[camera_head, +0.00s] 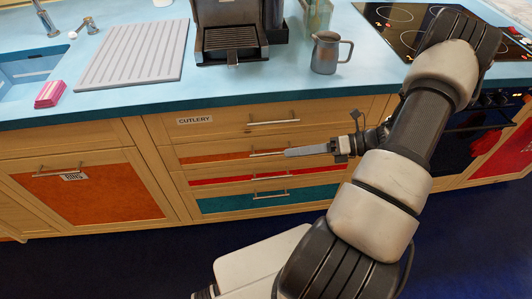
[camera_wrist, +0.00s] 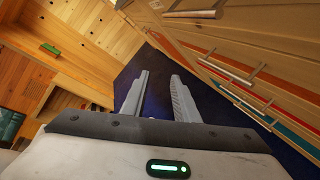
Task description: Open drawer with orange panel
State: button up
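The drawer with the orange panel (camera_head: 213,158) is second from the top in the stack and looks shut. Its bar handle (camera_head: 262,154) is partly hidden behind my gripper (camera_head: 290,152). My gripper is sideways in front of the right part of the drawers, fingers pointing left. In the wrist view, my gripper (camera_wrist: 160,76) has its two grey fingers apart with only dark floor between them. The orange panel (camera_wrist: 194,55) and its handle (camera_wrist: 226,74) show to the right of the fingers, apart from them.
Above is the cutlery drawer (camera_head: 225,122); below are a red-panel drawer (camera_head: 225,180) and a teal-panel drawer (camera_head: 235,201), each with a bar handle. An orange cabinet door (camera_head: 105,200) is at left. A metal jug (camera_head: 325,55) stands on the blue counter (camera_head: 130,101). The floor in front is clear.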

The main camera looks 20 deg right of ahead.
aim_at(272, 153)
jog(key=s+d+f+m+t+h+b, duration=0.2)
jog(key=d+f+m+t, duration=0.1)
jog(key=f+m+t, duration=0.3)
jog(key=s+d+f+m+t+h+b, duration=0.1)
jog(key=d+f+m+t, duration=0.25)
jog(key=f+m, duration=0.4)
jog(key=shift+n+t, duration=0.45)
jog(key=shift+n, duration=0.1)
jog(key=x, duration=0.5)
jog(key=f+b+x, duration=0.1)
jog(key=x, duration=1.1)
jog(key=shift+w+a+f+b, duration=0.15)
jog(key=shift+w+f+b, duration=0.05)
jog(key=shift+f+b, duration=0.15)
grip_shut()
